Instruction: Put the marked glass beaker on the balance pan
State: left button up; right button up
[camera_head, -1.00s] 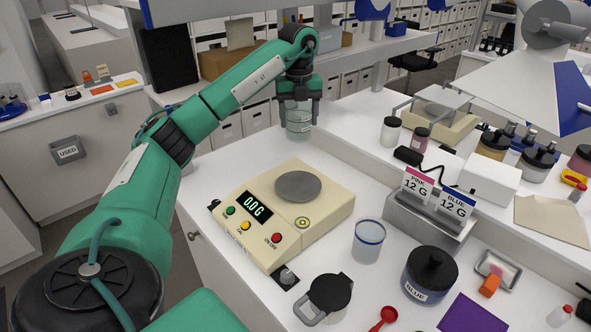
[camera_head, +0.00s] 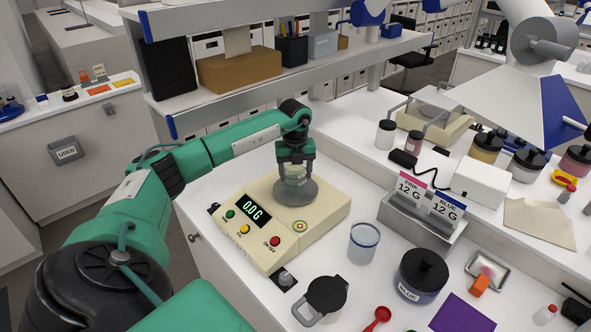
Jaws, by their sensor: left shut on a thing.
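My left gripper (camera_head: 295,158) points down over the balance and is shut on a glass beaker (camera_head: 295,175) with markings on its side. The fingers cover the beaker's upper part. The beaker is upright over the round grey balance pan (camera_head: 302,198), with its base very close to the pan; I cannot tell whether it touches. The cream balance (camera_head: 262,240) shows 0.0 G on its display (camera_head: 249,209). A second clear beaker with a blue rim (camera_head: 363,243) stands on the bench right of the balance. My right gripper is not in view.
A black-lidded BLUE jar (camera_head: 421,275), a black lidded pot (camera_head: 326,295) and a red scoop (camera_head: 378,318) stand in front. A card holder (camera_head: 420,222) with PINK 12 G and BLUE 12 G cards is right. A shelf (camera_head: 270,84) runs behind my arm.

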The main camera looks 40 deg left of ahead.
pick_arm(q)
jog(key=shift+f, duration=0.2)
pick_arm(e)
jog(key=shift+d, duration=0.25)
pick_arm(q)
jog(key=o, duration=1)
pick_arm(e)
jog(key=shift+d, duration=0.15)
pick_arm(q)
jog(key=shift+o, duration=0.2)
jog(key=shift+r, duration=0.1)
notch_tip(320, 180, up, 12)
jog(key=b, duration=0.4)
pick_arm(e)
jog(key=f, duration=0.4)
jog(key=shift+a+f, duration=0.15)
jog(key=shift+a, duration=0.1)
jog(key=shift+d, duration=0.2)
pick_arm(q)
jog(key=shift+r, duration=0.15)
